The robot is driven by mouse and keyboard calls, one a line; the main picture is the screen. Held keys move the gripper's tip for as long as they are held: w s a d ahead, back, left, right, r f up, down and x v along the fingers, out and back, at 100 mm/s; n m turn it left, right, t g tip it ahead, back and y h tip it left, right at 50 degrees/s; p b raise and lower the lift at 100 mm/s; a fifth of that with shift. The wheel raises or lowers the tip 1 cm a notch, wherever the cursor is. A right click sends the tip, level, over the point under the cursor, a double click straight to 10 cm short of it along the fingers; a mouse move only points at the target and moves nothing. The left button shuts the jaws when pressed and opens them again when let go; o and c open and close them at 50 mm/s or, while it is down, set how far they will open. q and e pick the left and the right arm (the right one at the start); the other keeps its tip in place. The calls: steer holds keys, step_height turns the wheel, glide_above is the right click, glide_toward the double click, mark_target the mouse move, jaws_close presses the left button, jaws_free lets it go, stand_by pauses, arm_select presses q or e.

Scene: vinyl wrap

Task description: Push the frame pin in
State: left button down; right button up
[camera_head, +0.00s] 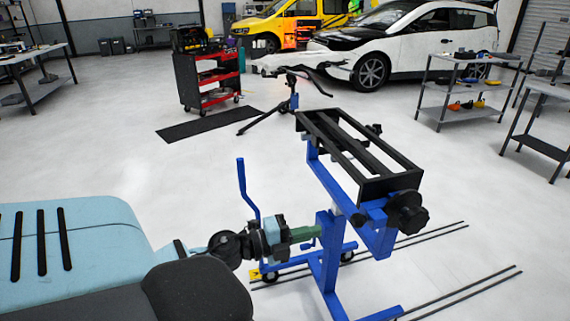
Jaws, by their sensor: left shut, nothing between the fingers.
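A blue stand (329,255) carries a black slatted frame (362,160) on top, right of the middle. A black knob (408,212) sits at the frame's near end. My left gripper (317,232) comes in from the left, with its green fingers shut and empty. The fingertips point right, at or just beside the stand's blue upright; I cannot tell whether they touch it. I cannot make out the frame pin itself; it is too small or hidden near the fingertips. My right gripper is not in view.
A blue crank-shaped bar (247,188) rises just behind my left gripper. Dark rails (465,292) lie on the floor at right. A red tool cart (207,77), a black mat (208,124) and a white car (405,45) stand farther back.

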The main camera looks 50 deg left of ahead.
arm_select(q)
steer(key=v, duration=0.5)
steer(key=shift+s+a+b, duration=0.15)
steer(key=shift+s+b, duration=0.15)
steer(key=shift+b, duration=0.05)
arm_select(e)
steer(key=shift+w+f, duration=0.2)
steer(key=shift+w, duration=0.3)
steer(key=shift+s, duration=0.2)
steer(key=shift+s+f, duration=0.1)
